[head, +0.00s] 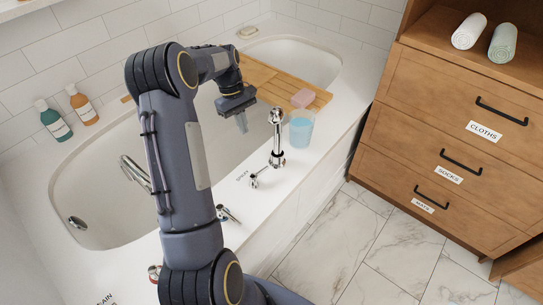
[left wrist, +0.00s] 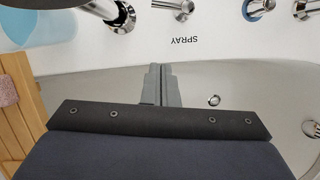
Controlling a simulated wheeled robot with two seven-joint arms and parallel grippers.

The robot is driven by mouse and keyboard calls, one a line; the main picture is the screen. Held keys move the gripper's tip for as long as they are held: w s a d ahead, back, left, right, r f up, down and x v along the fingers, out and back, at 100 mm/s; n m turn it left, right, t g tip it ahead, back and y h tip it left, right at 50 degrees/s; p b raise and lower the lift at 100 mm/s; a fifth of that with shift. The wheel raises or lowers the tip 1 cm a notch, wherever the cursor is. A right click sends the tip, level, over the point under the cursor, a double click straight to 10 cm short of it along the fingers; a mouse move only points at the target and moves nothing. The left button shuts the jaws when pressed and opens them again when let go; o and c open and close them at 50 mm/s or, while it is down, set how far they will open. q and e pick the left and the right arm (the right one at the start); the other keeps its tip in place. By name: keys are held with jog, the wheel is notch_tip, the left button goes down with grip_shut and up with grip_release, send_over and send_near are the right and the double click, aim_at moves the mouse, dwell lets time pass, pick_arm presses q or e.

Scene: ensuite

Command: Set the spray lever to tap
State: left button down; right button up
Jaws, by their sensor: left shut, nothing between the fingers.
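The spray lever (head: 262,178) is a small chrome lever on the white tub rim, beside the "SPRAY" label (head: 242,175) and near the foot of a tall chrome hand shower (head: 277,130). In the left wrist view the lever (left wrist: 178,5) shows at the top edge, partly cut off, with the label (left wrist: 180,39) upside down below it. Which setting it points to I cannot tell. My left gripper (head: 241,123) is shut and empty over the tub, beyond the lever and apart from it. Its closed fingers (left wrist: 160,84) point toward the rim in the wrist view. My right gripper is not in view.
A blue cup (head: 301,130) stands on the rim by the hand shower. A wooden bath tray (head: 262,78) with pink soap (head: 302,98) spans the tub. The chrome spout (head: 135,173) and a tap handle (head: 228,213) are nearby. A wooden drawer cabinet (head: 440,120) stands right.

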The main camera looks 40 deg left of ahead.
pick_arm(q)
jog(key=shift+s+r, duration=0.1)
jog(key=shift+s, duration=0.05)
jog(key=b+x, duration=0.1)
jog(key=x, duration=0.9)
jog(key=shift+b, duration=0.4)
jog(key=d, duration=0.3)
jog(key=shift+s+f, duration=0.3)
jog(key=shift+s, duration=0.1)
jog(key=shift+s+d, duration=0.1)
jog(key=shift+d, duration=0.35)
